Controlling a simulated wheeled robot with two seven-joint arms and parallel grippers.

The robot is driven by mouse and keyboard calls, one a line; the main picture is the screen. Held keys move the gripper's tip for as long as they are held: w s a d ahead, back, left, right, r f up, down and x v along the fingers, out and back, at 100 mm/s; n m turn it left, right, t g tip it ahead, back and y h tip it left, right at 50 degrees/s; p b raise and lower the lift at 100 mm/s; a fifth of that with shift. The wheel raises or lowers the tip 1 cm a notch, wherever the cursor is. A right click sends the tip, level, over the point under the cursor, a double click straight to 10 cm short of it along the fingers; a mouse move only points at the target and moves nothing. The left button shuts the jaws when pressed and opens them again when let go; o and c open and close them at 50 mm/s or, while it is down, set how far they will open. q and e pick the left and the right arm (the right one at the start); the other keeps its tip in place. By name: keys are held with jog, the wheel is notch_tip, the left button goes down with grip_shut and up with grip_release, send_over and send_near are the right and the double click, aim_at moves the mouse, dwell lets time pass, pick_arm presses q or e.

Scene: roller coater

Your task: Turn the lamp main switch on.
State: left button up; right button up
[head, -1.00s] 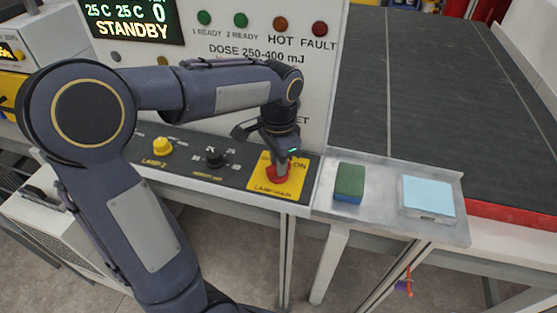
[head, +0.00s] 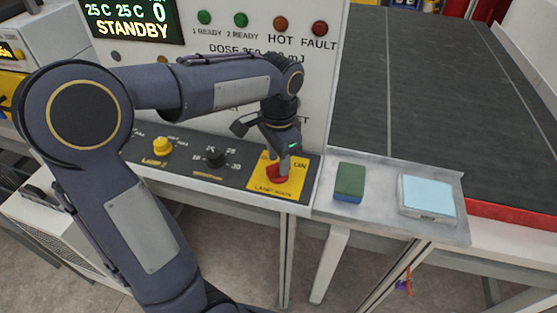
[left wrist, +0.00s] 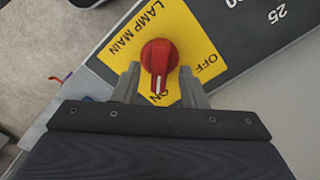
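The lamp main switch (head: 278,174) is a red rotary knob on a yellow plate (head: 262,187) at the right end of the dark control panel. In the left wrist view the knob (left wrist: 158,57) sits between my fingers, and its white mark points to the ON label. OFF is printed to the right there. My left gripper (head: 280,163) reaches down onto the knob from above. Its fingers (left wrist: 160,75) lie close along both sides of the knob and appear to hold it. My right gripper is not in view.
A black dial (head: 215,158) and a yellow knob (head: 162,146) stand left of the switch. A green-blue sponge (head: 349,183) and a light blue pad (head: 428,196) lie on the metal shelf (head: 385,212) to the right. The display (head: 132,22) reads STANDBY.

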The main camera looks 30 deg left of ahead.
aim_at(278, 164)
pick_arm(q)
notch_tip(278, 164, up, 7)
jog(key=shift+f, duration=0.15)
dwell(0.5)
